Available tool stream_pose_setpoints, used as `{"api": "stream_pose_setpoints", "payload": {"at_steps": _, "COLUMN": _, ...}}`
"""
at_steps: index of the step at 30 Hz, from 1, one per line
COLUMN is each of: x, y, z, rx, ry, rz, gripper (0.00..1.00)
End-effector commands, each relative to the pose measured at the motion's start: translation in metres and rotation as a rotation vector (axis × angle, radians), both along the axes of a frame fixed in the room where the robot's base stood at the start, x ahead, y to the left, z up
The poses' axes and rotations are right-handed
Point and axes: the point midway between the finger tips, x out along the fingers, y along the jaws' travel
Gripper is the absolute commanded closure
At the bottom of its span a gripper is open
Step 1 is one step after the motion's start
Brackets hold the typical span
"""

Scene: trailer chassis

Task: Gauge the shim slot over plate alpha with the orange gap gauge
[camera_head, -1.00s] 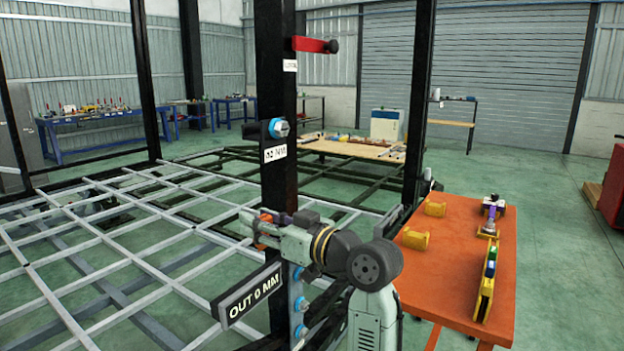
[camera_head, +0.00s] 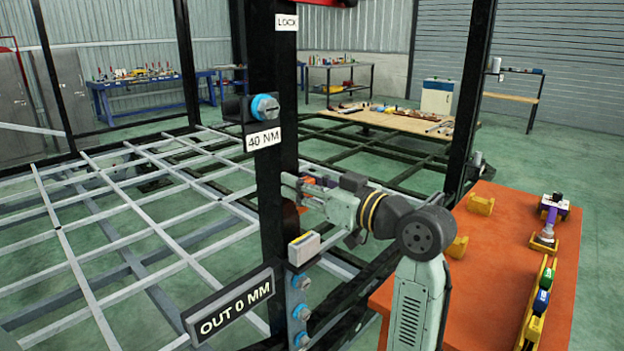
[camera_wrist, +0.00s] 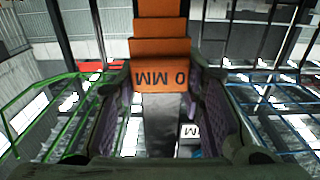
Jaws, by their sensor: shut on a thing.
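The orange gap gauge (camera_wrist: 162,48) is stepped, with "0 MM" upside down on its near face in the wrist view. My gripper (camera_wrist: 162,112) is shut on it between purple-lined fingers. In the head view my gripper (camera_head: 294,190) is at the black post (camera_head: 279,165), below the "40 NM" label; only small bits of orange show there. An "OUT 0 MM" sign (camera_head: 229,306) juts from the post lower down. A small pale block with a yellow strip (camera_head: 304,247) is on the post, under my gripper. I cannot make out the shim slot or plate alpha.
Blue bolts (camera_head: 300,312) line the post's lower part, and another blue bolt (camera_head: 265,107) is above the label. A grey lattice frame (camera_head: 100,235) spreads to the left. An orange table (camera_head: 490,270) with yellow holders stands right, close to my arm.

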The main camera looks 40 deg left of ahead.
Motion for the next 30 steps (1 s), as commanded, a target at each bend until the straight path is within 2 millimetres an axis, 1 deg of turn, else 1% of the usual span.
{"api": "stream_pose_setpoints", "payload": {"at_steps": 12, "x": 0.000, "y": -0.003, "z": 0.000, "rx": -0.004, "ry": 0.010, "rz": -0.001, "gripper": 0.92}}
{"api": "stream_pose_setpoints", "payload": {"at_steps": 17, "x": 0.000, "y": -0.002, "z": -0.011, "rx": -0.004, "ry": 0.012, "rz": 0.000, "gripper": 0.92}}
{"api": "stream_pose_setpoints", "payload": {"at_steps": 30, "x": 0.000, "y": -0.003, "z": -0.051, "rx": -0.003, "ry": 0.012, "rz": -0.001, "gripper": 0.92}}
